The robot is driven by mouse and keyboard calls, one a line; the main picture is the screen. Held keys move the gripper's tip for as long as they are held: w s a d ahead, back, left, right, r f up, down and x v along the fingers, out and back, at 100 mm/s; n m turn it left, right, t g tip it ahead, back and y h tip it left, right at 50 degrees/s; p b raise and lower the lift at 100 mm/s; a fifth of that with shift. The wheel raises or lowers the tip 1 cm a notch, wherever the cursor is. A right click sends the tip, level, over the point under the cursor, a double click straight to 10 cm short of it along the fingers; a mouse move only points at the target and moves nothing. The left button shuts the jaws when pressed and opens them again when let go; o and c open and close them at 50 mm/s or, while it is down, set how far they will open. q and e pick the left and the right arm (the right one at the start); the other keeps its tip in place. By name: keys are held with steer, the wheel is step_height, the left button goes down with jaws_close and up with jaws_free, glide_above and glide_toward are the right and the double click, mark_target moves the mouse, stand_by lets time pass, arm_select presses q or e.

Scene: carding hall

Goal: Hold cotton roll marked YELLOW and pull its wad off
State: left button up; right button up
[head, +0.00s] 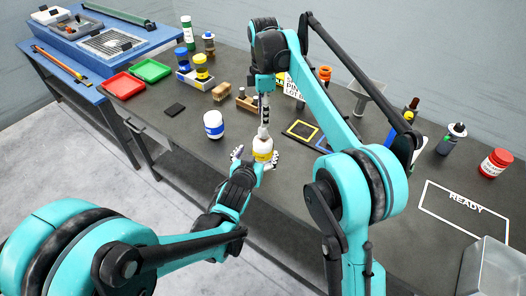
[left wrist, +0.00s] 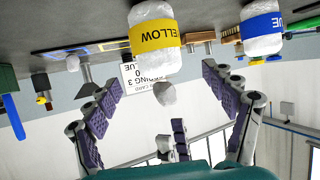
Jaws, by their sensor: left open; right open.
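The cotton roll marked YELLOW (head: 262,155) stands upright on the dark bench, white with a yellow band. It also shows upside down in the left wrist view (left wrist: 155,38), with a small white wad (left wrist: 165,93) at its top end. My left gripper (head: 256,161) is open, its fingers spread on either side of the roll at bench level; I cannot tell whether they touch it. My right gripper (head: 264,118) is open and points down just above the roll's top. Its fingertips are small and partly blurred there, so contact with the wad cannot be told.
A roll with a blue band (head: 213,124) stands to the left of the yellow one. Red (head: 123,86) and green (head: 151,70) trays lie far left. A clear bin (head: 488,268) stands front right.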

mark_target(263, 130)
arm_select(q)
steer(key=shift+w+d+f, duration=0.2)
steer(key=shift+w, duration=0.25)
arm_select(e)
steer(key=shift+a, duration=0.15)
arm_select(q)
steer(key=x, duration=0.6)
steer(key=shift+w+d+f, duration=0.1)
steer(key=shift+w, duration=0.25)
steer(key=c, duration=1.6)
steer(key=shift+c, duration=1)
arm_select(e)
steer(key=shift+o, duration=0.9)
step_height(263, 130, up, 4)
steer(key=a+h, duration=0.2)
steer(key=shift+m, duration=0.3)
steer(key=f, duration=0.4)
steer(key=d+f, duration=0.1)
steer(key=f, duration=0.2)
steer(key=d+f, duration=0.1)
steer(key=f, duration=0.3)
steer(key=shift+f, duration=0.3)
